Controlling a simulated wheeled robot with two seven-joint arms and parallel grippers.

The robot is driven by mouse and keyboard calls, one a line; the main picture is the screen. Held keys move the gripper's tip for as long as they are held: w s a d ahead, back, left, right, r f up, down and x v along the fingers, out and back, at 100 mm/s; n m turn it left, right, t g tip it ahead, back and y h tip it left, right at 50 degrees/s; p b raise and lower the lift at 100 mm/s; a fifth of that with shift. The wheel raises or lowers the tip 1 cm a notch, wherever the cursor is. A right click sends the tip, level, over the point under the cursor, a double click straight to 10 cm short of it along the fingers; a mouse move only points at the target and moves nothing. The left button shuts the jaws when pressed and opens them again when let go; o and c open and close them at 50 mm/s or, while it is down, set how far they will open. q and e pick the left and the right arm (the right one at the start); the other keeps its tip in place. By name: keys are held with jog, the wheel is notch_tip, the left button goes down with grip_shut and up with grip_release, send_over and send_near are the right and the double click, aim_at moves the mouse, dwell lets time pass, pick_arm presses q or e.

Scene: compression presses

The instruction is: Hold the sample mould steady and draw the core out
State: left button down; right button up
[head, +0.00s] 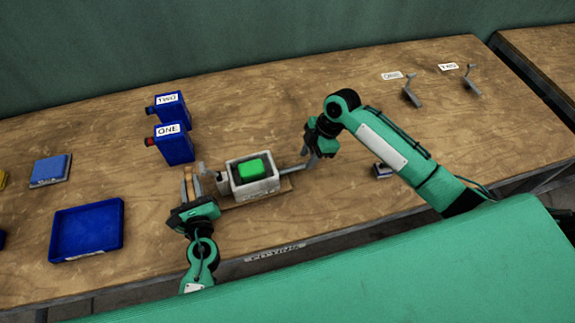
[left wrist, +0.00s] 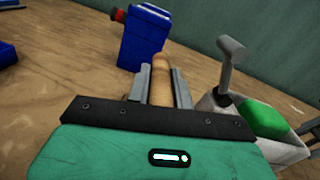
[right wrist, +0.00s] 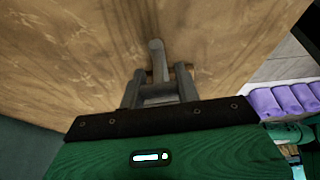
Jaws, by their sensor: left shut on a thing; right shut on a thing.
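The sample mould is an open pale grey box (head: 240,190) with a green block (head: 251,168) inside. It stands on a thin wooden board (head: 284,188), and also shows at the right of the left wrist view (left wrist: 285,150). My left gripper (head: 191,188) is shut on an upright wooden handle (left wrist: 160,82) left of the box. A grey lever (left wrist: 229,62) stands between handle and box. My right gripper (head: 312,157) is shut on a grey bar (head: 291,169) at the box's right side. The bar's end also shows in the right wrist view (right wrist: 156,58). How far it reaches inside is hidden.
Blue canisters marked ONE (head: 175,150) and TWO (head: 171,108) stand behind my left gripper. A blue tray (head: 87,230) and a blue block (head: 50,170) lie left. Two grey levers (head: 412,94) (head: 471,83) stand far right.

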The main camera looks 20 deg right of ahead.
pick_arm(q)
jog(key=shift+a, duration=0.1)
pick_arm(e)
jog(key=shift+w+d, duration=0.1)
jog(key=shift+d, duration=0.55)
jog(key=o, duration=1.2)
jog(key=shift+c, duration=0.2)
jog(key=v, duration=1.2)
jog(key=shift+a, duration=0.1)
pick_arm(q)
jog(key=c, duration=1.2)
grip_release()
jog(key=shift+o, duration=0.2)
